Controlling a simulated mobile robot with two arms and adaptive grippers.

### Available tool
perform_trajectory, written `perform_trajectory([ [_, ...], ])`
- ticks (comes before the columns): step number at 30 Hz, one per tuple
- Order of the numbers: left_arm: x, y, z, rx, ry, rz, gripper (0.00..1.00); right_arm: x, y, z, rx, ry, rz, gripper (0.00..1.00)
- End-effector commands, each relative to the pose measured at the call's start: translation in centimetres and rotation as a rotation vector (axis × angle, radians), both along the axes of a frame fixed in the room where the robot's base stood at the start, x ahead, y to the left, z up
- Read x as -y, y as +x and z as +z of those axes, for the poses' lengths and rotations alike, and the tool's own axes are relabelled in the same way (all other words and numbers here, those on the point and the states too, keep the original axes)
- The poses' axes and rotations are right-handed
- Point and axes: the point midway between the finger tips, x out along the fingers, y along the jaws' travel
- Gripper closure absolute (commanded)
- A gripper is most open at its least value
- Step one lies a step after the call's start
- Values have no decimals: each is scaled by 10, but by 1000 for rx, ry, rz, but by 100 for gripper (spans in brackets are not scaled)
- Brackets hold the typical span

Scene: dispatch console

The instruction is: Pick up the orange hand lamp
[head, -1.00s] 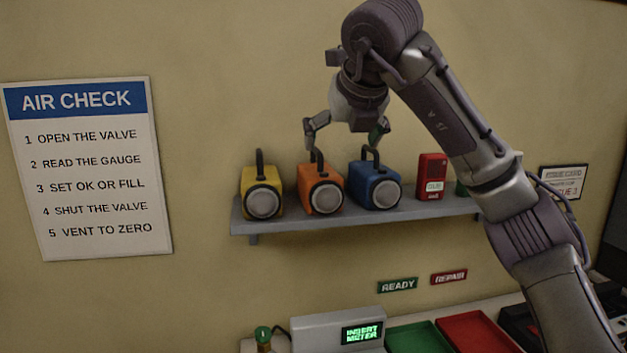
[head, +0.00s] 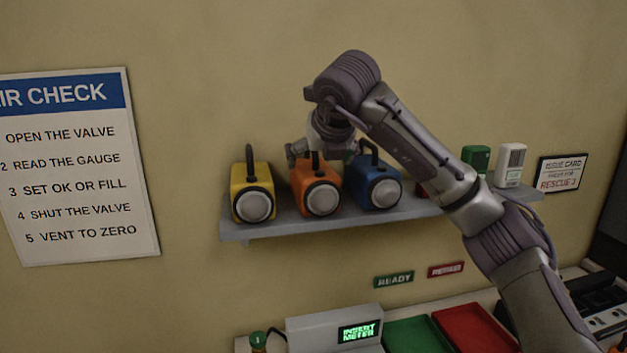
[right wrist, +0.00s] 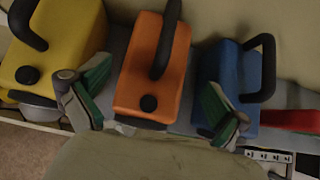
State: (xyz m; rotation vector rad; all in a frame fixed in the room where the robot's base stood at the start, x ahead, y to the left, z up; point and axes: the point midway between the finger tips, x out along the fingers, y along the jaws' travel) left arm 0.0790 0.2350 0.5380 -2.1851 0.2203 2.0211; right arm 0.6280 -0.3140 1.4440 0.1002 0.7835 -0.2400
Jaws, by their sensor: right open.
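The orange hand lamp (head: 316,190) stands on the wall shelf between a yellow lamp (head: 252,192) and a blue lamp (head: 376,187). It has a black handle on top and a round pale lens at the front. My right gripper (head: 322,158) is over the orange lamp, behind its handle in the head view. In the right wrist view the open right gripper (right wrist: 152,108) has one finger on each side of the orange lamp (right wrist: 150,75), in the gaps beside the yellow and blue lamps. Whether the fingers touch it I cannot tell. My left gripper is not in view.
The shelf (head: 290,226) also holds a red device, partly hidden by my arm, a green one (head: 476,158) and a white one (head: 510,165). Below are a meter console (head: 310,335), a green tray (head: 415,335) and a red tray (head: 472,328). Neighbouring lamps leave narrow gaps.

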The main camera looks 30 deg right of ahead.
Motion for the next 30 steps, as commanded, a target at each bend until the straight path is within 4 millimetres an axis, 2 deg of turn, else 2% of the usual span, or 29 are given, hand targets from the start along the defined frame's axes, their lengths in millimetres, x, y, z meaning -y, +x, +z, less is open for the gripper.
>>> perform_trajectory([
  [3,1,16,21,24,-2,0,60,1,11,-7,-6,-1,-1,0],
  [6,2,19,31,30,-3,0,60,2,21,-19,-5,-1,-2,0],
  [12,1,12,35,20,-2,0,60,5,32,-33,-1,0,-1,0],
  [18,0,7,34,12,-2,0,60,5,33,-34,0,-1,-1,0],
  [30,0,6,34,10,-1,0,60,4,33,-34,1,0,0,67],
])
